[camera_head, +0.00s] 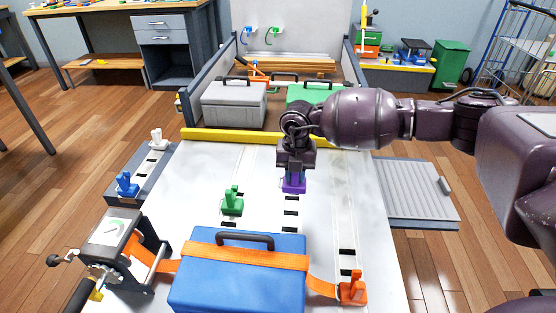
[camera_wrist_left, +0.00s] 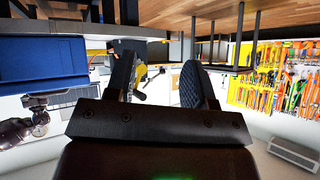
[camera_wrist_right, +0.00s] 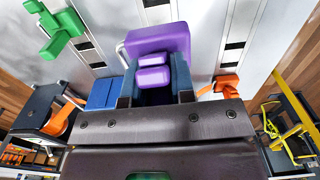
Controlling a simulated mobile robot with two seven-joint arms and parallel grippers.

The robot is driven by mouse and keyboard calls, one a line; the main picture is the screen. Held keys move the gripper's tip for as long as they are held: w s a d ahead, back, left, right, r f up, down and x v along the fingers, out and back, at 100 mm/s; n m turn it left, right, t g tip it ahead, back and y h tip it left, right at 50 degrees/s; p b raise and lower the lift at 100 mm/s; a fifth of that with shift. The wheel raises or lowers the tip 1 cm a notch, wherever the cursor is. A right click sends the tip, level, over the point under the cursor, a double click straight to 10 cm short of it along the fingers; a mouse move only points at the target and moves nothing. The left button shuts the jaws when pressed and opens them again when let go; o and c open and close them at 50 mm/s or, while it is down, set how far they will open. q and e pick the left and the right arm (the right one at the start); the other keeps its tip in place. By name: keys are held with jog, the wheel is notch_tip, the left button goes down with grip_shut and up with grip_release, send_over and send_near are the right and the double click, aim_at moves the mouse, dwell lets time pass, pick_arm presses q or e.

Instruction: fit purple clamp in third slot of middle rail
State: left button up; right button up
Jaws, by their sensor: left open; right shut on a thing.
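The purple clamp (camera_head: 293,186) is held in my right gripper (camera_head: 295,172), above the middle rail (camera_head: 291,212) of the white bed. In the right wrist view the purple clamp (camera_wrist_right: 158,45) sits between the two fingers of the right gripper (camera_wrist_right: 156,92), with dark slots behind it. Dark slots show on the middle rail in front of the clamp; the clamp and gripper hide part of the rail. I cannot tell whether the clamp touches the rail. My left gripper (camera_wrist_left: 160,82) is open and empty in the left wrist view; it is not seen in the head view.
A green clamp (camera_head: 232,201) stands on the left rail. An orange clamp (camera_head: 352,288) on the right rail holds an orange strap (camera_head: 245,256) over a blue case (camera_head: 238,284), running to a winch (camera_head: 115,238). A grey case (camera_head: 234,104) and green case stand behind a yellow bar.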

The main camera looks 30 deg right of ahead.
aim_at(292, 193)
jog(key=shift+w+r, duration=0.15)
jog(key=shift+w, duration=0.15)
jog(key=shift+w+a, duration=0.1)
jog(key=shift+w, duration=0.05)
jog(key=shift+f, duration=0.45)
jog(key=shift+f+b, duration=0.3)
jog(key=shift+b, duration=0.05)
jog(key=shift+f+b, duration=0.35)
jog(key=shift+f, duration=0.45)
notch_tip(292, 193, down, 2)
jog(key=shift+b, duration=0.55)
jog(key=shift+f+b, duration=0.4)
jog(key=shift+f, duration=0.25)
jog(key=shift+f+b, duration=0.55)
jog(key=shift+f, duration=0.35)
pick_arm(q)
jog(key=shift+w+d+f+m+t, duration=0.1)
jog(key=shift+w+f+m+t, duration=0.2)
jog(key=shift+f+t, duration=0.15)
pick_arm(e)
jog(key=shift+f, duration=0.3)
jog(key=shift+f, duration=0.1)
pick_arm(q)
jog(key=shift+w+r+p, duration=0.3)
jog(key=shift+r+p, duration=0.3)
jog(key=shift+r, duration=0.05)
